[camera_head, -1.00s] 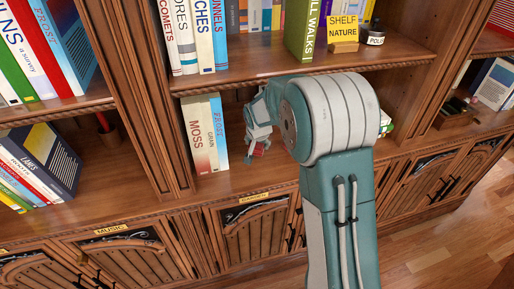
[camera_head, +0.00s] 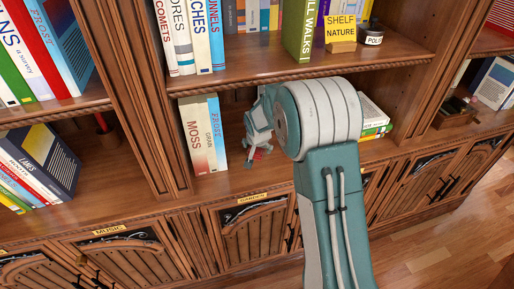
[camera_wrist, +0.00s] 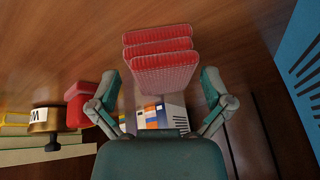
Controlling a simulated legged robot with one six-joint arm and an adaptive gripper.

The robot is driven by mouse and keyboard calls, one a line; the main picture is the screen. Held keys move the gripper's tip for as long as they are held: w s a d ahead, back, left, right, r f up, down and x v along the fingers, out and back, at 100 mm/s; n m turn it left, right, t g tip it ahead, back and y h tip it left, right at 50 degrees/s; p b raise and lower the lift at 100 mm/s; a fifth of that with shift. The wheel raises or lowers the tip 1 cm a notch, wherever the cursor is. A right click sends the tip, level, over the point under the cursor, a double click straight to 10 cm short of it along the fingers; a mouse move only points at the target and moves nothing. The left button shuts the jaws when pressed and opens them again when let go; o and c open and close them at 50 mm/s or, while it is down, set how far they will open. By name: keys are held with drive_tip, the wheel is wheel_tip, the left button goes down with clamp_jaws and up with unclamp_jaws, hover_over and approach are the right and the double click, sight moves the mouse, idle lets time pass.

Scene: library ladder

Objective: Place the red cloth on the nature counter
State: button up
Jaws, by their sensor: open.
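The folded red cloth (camera_wrist: 160,60) shows in the wrist view, in several layers, between and beyond the two fingers of my gripper (camera_wrist: 165,97). The fingers are apart, with gaps visible on both sides of the cloth. In the head view my gripper (camera_head: 254,152) is low over the wooden counter (camera_head: 235,182) of the bay below the "SHELF NATURE" sign (camera_head: 341,30). Only a small red patch of the cloth (camera_head: 258,154) shows there, at the fingertips. It appears at or just above the counter; I cannot tell whether the cloth touches it.
Upright books (camera_head: 204,135) stand left of my gripper. More books (camera_head: 373,118) lie to the right behind my arm. A wooden upright (camera_head: 140,90) bounds the bay at left, and a shelf (camera_head: 300,65) crosses above. A red object (camera_wrist: 82,103) sits left in the wrist view.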

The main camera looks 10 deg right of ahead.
sight(257, 153)
drive_tip(key=shift+r, duration=0.1)
drive_tip(key=v, duration=0.5)
drive_tip(key=shift+s+a+r, duration=0.1)
drive_tip(key=shift+s, duration=0.15)
drive_tip(key=s, duration=0.3)
drive_tip(key=s+a, duration=0.1)
drive_tip(key=s, duration=0.7)
drive_tip(key=shift+a, duration=0.35)
drive_tip(key=s+d+r+n, duration=0.1)
drive_tip(key=s+r+n, duration=0.1)
drive_tip(key=s+r, duration=0.6)
drive_tip(key=s+d+r+n, duration=0.1)
drive_tip(key=s+r+n, duration=0.2)
drive_tip(key=s+r, duration=0.5)
drive_tip(key=s, duration=0.7)
drive_tip(key=shift+r+t+y, duration=0.3)
drive_tip(key=shift+t+y, duration=0.1)
